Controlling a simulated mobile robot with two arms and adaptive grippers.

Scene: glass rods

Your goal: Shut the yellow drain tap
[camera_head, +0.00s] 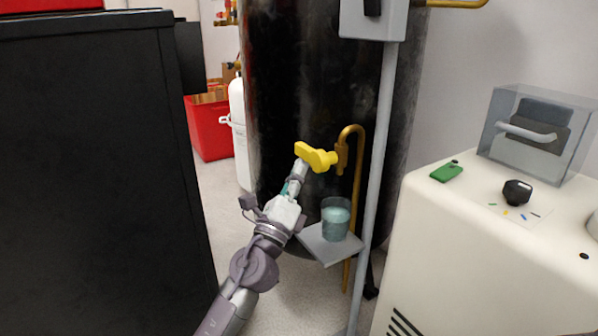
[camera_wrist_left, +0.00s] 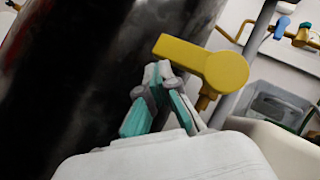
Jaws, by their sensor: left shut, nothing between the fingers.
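The yellow drain tap (camera_head: 316,157) sits on the brass pipe at the front of the black tank (camera_head: 300,90). Its lever points left, roughly level. In the left wrist view the tap (camera_wrist_left: 205,65) is just beyond and above my fingers, with the lever reaching to the left. My left gripper (camera_head: 300,168) is shut and empty, its fingertips close under the lever. In the left wrist view the gripper's fingertips (camera_wrist_left: 157,72) meet below the lever; I cannot tell whether they touch it. My right gripper is not in view.
A glass of bluish liquid (camera_head: 335,220) stands on a small grey shelf (camera_head: 318,245) below the tap. A grey post (camera_head: 380,150) rises right of it. A white cabinet (camera_head: 450,260) is at right, a black cabinet (camera_head: 90,180) at left. A red crate (camera_head: 208,130) stands behind.

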